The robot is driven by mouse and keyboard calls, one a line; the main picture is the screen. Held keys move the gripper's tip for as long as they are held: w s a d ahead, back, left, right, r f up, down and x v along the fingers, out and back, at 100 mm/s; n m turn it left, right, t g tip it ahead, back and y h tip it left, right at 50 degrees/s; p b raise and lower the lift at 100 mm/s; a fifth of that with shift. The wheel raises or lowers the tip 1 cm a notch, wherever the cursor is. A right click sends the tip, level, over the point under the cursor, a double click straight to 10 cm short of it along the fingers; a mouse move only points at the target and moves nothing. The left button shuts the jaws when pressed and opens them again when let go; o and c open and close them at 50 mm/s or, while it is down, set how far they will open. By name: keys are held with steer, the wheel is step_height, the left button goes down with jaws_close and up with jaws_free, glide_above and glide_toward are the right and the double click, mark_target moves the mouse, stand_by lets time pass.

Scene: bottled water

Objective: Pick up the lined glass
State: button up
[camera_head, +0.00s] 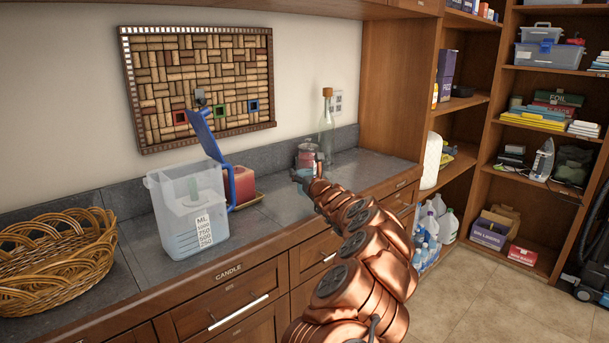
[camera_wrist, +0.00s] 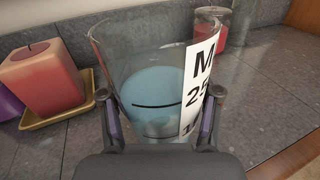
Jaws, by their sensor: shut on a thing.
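The lined glass (camera_wrist: 150,88) is clear, with blue in its lower part, a dark line across it and a white label with black letters and numbers. It fills the middle of the wrist view. My gripper (camera_wrist: 159,97) is shut on it, with one finger on each side. In the head view my gripper (camera_head: 308,170) is over the back counter, and the glass (camera_head: 305,158) is small and partly hidden there. The gripper body hides its base in the wrist view, so I cannot tell whether it touches the counter.
On the grey counter (camera_head: 150,258) stand a clear pitcher (camera_head: 178,215) with a raised blue lid, a red candle (camera_head: 243,184) on a yellow tray, a tall bottle (camera_head: 327,128), a reddish jar (camera_wrist: 212,24) and a wicker basket (camera_head: 55,255). Shelves are at right.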

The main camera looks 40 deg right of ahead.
mark_target(301, 195)
steer(key=shift+s+a+r, duration=0.3)
steer(key=shift+s+a, duration=0.1)
steer(key=shift+a, duration=0.05)
steer(key=shift+s+a+b, duration=0.35)
steer(key=shift+a+b, duration=0.1)
steer(key=shift+a, duration=0.25)
steer(key=shift+s+a+f+b, duration=0.2)
steer(key=shift+a+b, duration=0.05)
steer(key=shift+b, duration=0.35)
steer(key=shift+s+a+r+b, duration=0.15)
steer(key=shift+s+a+b, duration=0.1)
steer(key=shift+b, duration=0.25)
steer(key=s+a+r+b, duration=0.1)
steer(key=s+a+b, duration=0.4)
steer(key=a+b, duration=0.2)
steer(key=shift+a+b, duration=0.2)
steer(key=shift+b, duration=0.1)
steer(key=shift+s+a, duration=0.1)
